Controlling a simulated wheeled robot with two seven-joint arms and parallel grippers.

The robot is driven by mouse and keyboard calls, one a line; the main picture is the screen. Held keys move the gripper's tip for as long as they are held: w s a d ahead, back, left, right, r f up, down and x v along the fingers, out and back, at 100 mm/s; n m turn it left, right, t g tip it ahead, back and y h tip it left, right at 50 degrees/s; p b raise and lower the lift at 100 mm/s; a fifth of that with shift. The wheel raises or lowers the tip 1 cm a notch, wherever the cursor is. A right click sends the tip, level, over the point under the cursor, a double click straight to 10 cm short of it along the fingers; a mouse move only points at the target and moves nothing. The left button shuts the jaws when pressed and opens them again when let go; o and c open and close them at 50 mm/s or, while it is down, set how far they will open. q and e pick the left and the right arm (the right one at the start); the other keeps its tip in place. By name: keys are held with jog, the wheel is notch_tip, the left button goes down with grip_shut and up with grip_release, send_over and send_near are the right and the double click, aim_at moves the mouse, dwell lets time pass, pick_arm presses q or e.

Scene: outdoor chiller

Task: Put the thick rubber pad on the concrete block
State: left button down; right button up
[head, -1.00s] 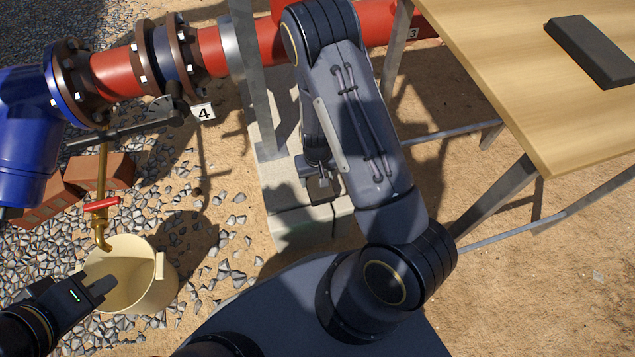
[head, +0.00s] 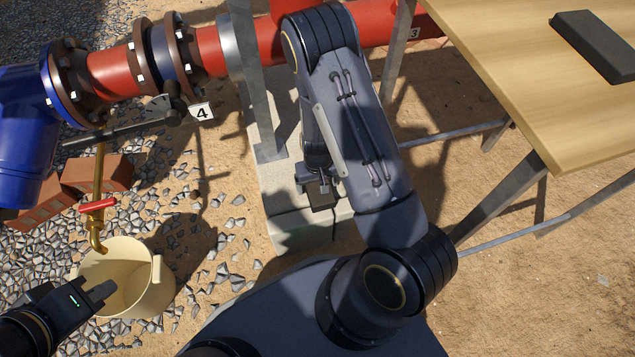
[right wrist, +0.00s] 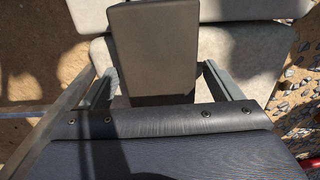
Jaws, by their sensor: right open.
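A dark pad (head: 322,198) is at my right gripper (head: 318,180) in the head view, over the pale concrete block (head: 300,232). In the right wrist view the pad (right wrist: 155,50) is a flat grey-brown slab in front of the concrete (right wrist: 250,55). The fingers of my right gripper (right wrist: 160,85) stand apart on both sides of the pad's near end, with gaps beside it. Whether the pad's underside fully touches the block is hidden. My left gripper (head: 92,294) is by the cream bucket; its finger gap is unclear.
A second dark slab (head: 597,45) lies on the wooden table (head: 510,60) at right. The table's legs and a metal post (head: 252,80) flank the block. Red piping (head: 115,75), a brass tap (head: 97,215) and the cream bucket (head: 150,295) are at left.

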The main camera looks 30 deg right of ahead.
notch_tip(320, 180, up, 12)
jog(key=p, duration=0.6)
notch_tip(320, 180, up, 19)
jog(key=t+y, duration=0.3)
jog(key=y, duration=0.1)
send_over(317, 184)
jog(key=s+a, duration=0.4)
jog(key=s+r+n+t, duration=0.1)
jog(key=s+r+t, duration=0.1)
jog(key=s+r, duration=0.7)
jog(key=s, duration=0.4)
jog(key=shift+r+t, duration=0.3)
jog(key=shift+r, duration=0.1)
notch_tip(317, 184, up, 31)
jog(key=p, duration=3)
jog(key=shift+p, duration=0.3)
jog(key=shift+f, duration=0.1)
